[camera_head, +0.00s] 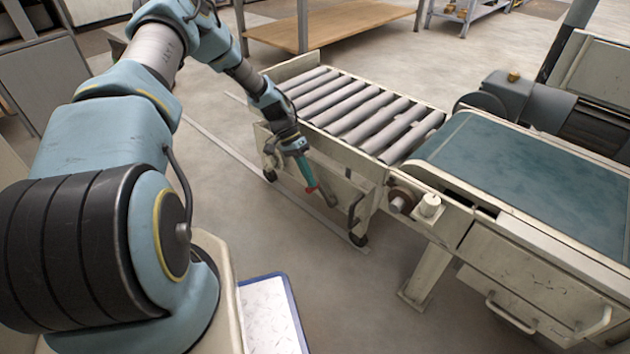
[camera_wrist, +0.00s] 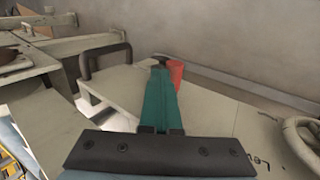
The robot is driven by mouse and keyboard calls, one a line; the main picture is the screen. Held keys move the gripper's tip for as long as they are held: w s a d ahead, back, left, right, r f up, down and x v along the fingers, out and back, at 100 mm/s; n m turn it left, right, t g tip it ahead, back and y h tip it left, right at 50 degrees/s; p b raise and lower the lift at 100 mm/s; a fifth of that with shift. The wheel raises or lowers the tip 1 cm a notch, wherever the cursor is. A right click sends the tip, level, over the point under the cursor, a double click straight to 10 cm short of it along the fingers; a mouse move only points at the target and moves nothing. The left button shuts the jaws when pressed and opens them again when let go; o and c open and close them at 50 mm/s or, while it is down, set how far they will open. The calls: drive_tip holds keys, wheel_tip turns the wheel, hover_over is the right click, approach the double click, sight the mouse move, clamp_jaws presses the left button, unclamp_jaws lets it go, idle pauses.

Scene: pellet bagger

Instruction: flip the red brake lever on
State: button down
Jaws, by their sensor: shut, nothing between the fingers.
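The red brake lever shows as a short red grip (camera_wrist: 175,72) just beyond and to the right of my fingertips in the wrist view. In the head view a small red piece (camera_head: 312,189) shows right at the end of my fingers, beside the roller conveyor's side panel. My gripper (camera_head: 307,181) has teal fingers, pressed together with nothing between them; they also fill the middle of the wrist view (camera_wrist: 160,66). The fingers overlap the lever's left edge in the wrist view. I cannot tell whether they touch it. Most of the lever is hidden.
The roller conveyor (camera_head: 352,112) stands beside my arm, joined to a green belt conveyor (camera_head: 545,175) at right. A black handle (camera_head: 355,208) sticks out of the frame near my gripper, and in the wrist view (camera_wrist: 100,58). Open floor (camera_head: 300,240) lies in front.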

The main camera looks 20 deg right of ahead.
drive_tip(key=shift+w+a+f+g+b, duration=0.35)
drive_tip(key=shift+w+f+b, duration=0.2)
drive_tip(key=shift+w+f, duration=0.2)
drive_tip(key=shift+w+a+f, duration=0.1)
drive_tip(key=shift+w+a, duration=0.05)
drive_tip(key=s+r+p+v, duration=0.1)
drive_tip(key=p+v, duration=0.3)
drive_tip(key=v, duration=0.8)
drive_tip(key=shift+s+d+r+p, duration=0.35)
drive_tip(key=shift+s+r, duration=0.05)
drive_tip(key=shift+s, duration=0.15)
drive_tip(key=shift+r, duration=0.1)
